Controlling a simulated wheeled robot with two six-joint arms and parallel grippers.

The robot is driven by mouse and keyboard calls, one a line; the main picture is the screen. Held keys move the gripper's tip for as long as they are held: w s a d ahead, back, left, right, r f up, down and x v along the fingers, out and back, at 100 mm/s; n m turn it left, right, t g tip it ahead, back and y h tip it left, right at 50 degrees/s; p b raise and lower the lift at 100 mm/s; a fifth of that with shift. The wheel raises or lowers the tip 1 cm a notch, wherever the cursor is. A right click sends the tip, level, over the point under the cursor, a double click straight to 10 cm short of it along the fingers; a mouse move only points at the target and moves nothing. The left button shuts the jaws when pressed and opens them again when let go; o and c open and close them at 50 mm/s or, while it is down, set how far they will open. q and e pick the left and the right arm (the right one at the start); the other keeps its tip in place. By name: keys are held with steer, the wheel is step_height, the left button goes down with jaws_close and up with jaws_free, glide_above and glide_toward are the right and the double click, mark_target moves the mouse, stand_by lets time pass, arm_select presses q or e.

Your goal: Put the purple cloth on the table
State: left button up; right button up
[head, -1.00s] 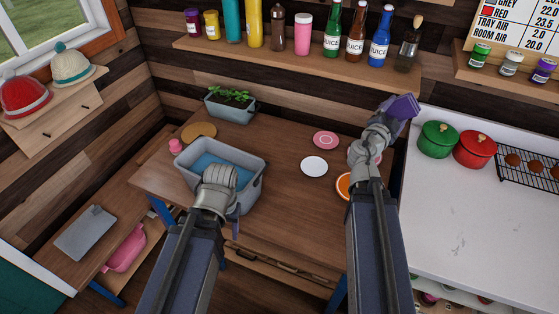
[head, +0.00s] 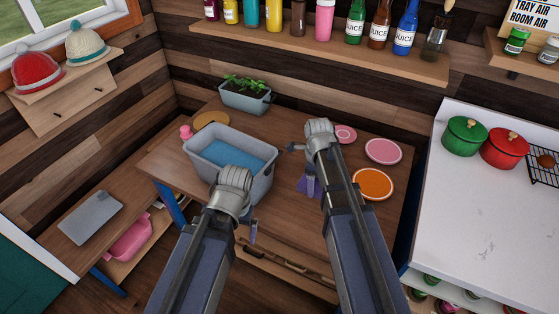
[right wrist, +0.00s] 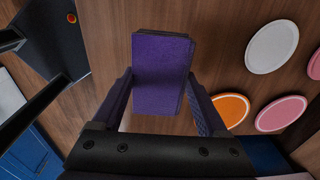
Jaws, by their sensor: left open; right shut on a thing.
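The purple cloth (head: 308,187) is a folded rectangle. My right gripper (head: 310,173) is shut on it over the middle of the wooden table (head: 290,218), between the grey basin and the plates. In the right wrist view the cloth (right wrist: 162,75) sits between the two fingers, with bare tabletop (right wrist: 215,40) behind it. I cannot tell whether the cloth touches the table. My left gripper (head: 252,229) is open and empty by the table's front edge, near the basin; my forearm partly hides it.
The grey basin (head: 200,167) with blue inside stands on the table's left. An orange plate (head: 372,184) and pink plates (head: 383,151) lie on the right; a white plate (right wrist: 272,47) shows in the wrist view. A planter (head: 245,98) stands at the back. The table's front middle is clear.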

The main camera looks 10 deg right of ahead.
mark_target(304, 210)
steer(key=a, duration=0.3)
steer(key=shift+s+f+y, duration=0.2)
steer(key=shift+s+y, duration=0.1)
step_height(304, 210, down, 10)
steer(key=b, duration=1)
steer(key=shift+d, duration=0.1)
steer(key=shift+f, duration=0.15)
steer(key=shift+c, duration=0.8)
steer(key=o, duration=1.4)
steer(key=shift+r, duration=0.25)
step_height(304, 210, up, 12)
steer(key=p, duration=1.2)
steer(key=shift+f, duration=0.1)
